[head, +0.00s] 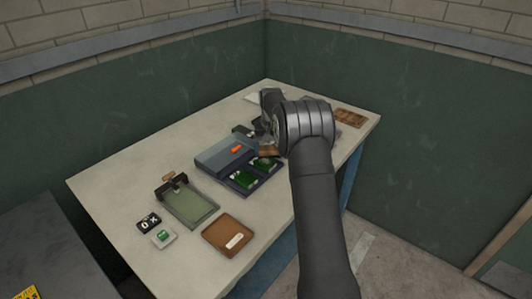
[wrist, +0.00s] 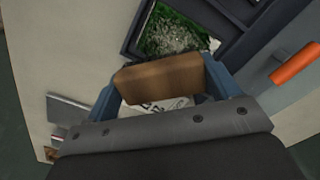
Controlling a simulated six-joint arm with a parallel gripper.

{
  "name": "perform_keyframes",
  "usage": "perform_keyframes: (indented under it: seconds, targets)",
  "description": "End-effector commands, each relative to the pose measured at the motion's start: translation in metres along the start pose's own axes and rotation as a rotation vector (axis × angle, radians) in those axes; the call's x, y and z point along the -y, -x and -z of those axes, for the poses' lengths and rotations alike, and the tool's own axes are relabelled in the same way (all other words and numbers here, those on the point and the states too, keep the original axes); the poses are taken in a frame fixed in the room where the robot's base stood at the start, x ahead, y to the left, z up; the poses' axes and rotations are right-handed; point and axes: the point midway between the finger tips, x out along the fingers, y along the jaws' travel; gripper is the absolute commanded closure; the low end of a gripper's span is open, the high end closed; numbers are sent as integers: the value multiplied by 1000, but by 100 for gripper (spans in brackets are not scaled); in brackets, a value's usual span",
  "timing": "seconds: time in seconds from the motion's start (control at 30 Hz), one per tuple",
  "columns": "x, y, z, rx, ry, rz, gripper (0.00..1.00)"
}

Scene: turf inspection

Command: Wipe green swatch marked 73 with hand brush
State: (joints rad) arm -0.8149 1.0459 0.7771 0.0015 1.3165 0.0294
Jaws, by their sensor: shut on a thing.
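My gripper (wrist: 161,88) is shut on the hand brush (wrist: 158,76), a brown wooden block held between its blue fingers in the wrist view. The brush's underside is hidden. A green swatch (wrist: 175,30) with a pale, speckled patch lies in a dark tray just beyond the brush. In the head view, two green swatches, a nearer one (head: 243,179) and a farther one (head: 265,163), lie in dark compartments. My gripper is mostly hidden behind my arm there, close to the farther swatch. No number 73 is readable, and I cannot tell whether the brush touches the swatch.
A grey lid with an orange handle (head: 237,150) adjoins the swatch compartments. The pale table's (head: 120,190) left side is clear.

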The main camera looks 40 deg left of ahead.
Motion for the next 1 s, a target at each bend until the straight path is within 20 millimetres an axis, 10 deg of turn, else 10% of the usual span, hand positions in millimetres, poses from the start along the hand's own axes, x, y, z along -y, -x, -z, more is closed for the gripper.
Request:
perform_keyframes:
  seconds: [0.77, 1.0]
  targets:
    - [39, 1, -53, 3, 1, -1, 37]
    - [38, 32, -52, 1, 0, -1, 37]
